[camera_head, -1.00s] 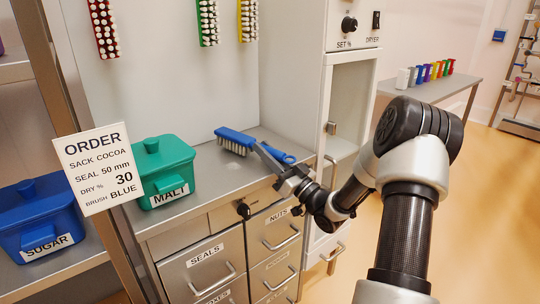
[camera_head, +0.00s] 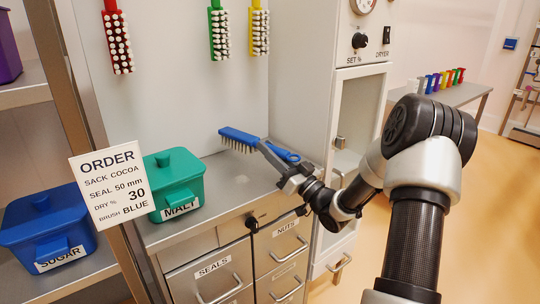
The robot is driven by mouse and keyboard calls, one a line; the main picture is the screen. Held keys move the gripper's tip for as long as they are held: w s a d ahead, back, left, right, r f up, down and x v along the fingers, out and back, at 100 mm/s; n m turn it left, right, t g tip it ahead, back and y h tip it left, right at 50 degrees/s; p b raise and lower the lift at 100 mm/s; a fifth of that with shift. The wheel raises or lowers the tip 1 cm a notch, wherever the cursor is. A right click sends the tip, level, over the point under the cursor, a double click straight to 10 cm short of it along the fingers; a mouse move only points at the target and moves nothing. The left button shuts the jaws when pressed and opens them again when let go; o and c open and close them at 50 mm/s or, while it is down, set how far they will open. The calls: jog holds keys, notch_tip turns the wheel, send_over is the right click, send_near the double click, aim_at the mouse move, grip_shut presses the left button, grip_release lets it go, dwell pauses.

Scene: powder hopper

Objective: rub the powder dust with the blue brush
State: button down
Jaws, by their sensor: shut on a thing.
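The blue brush (camera_head: 238,138) has a blue back and pale bristles pointing down. It is over the grey counter top (camera_head: 228,187), near the back wall. My gripper (camera_head: 272,156) is shut on the brush's handle, whose blue end (camera_head: 287,155) shows beyond the fingers. I cannot tell whether the bristles touch the counter. Powder dust cannot be clearly made out in the current view. The order card (camera_head: 109,186) reads brush BLUE.
A green MALT bin (camera_head: 173,180) stands on the counter left of the brush. A blue SUGAR bin (camera_head: 40,232) is on the left shelf. Red (camera_head: 117,45), green (camera_head: 219,33) and yellow (camera_head: 260,32) brushes hang on the wall. The dryer cabinet (camera_head: 310,99) stands to the right.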

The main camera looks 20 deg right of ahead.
jog(key=shift+d+r, duration=0.15)
jog(key=shift+r, duration=0.15)
jog(key=shift+r+p, duration=0.7)
jog(key=shift+r, duration=0.8)
jog(key=shift+s, duration=0.1)
